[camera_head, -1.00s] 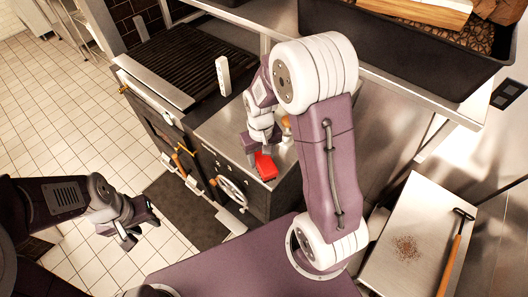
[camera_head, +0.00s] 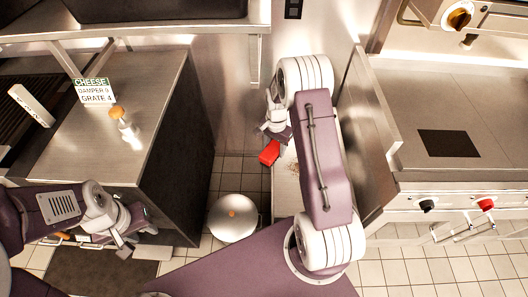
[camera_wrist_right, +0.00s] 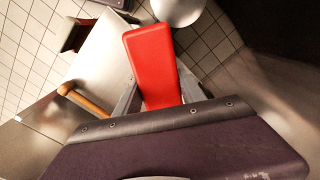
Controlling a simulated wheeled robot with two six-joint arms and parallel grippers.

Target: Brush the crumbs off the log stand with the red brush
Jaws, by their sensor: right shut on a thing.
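My right gripper (camera_head: 278,137) is shut on the red brush (camera_head: 269,152) and holds it at the left edge of the log stand, as seen from the head; I cannot tell whether it touches. The red brush (camera_wrist_right: 152,62) fills the middle of the right wrist view. The log stand (camera_head: 286,198) is a low metal top, partly hidden by my right arm. A few brown crumbs (camera_head: 294,166) show on it beside the arm. The stand's top (camera_wrist_right: 108,55) also shows in the wrist view, with a wooden handle (camera_wrist_right: 85,100) near it. My left gripper (camera_head: 136,241) is empty, fingers apart.
A round pale lid (camera_head: 233,217) stands on the floor left of the stand. A steel counter (camera_head: 150,105) at left bears a shaker-like bottle (camera_head: 125,128) and a CHEESE sign (camera_head: 94,91). A steel cooking range (camera_head: 440,110) with a side panel rises close on the right.

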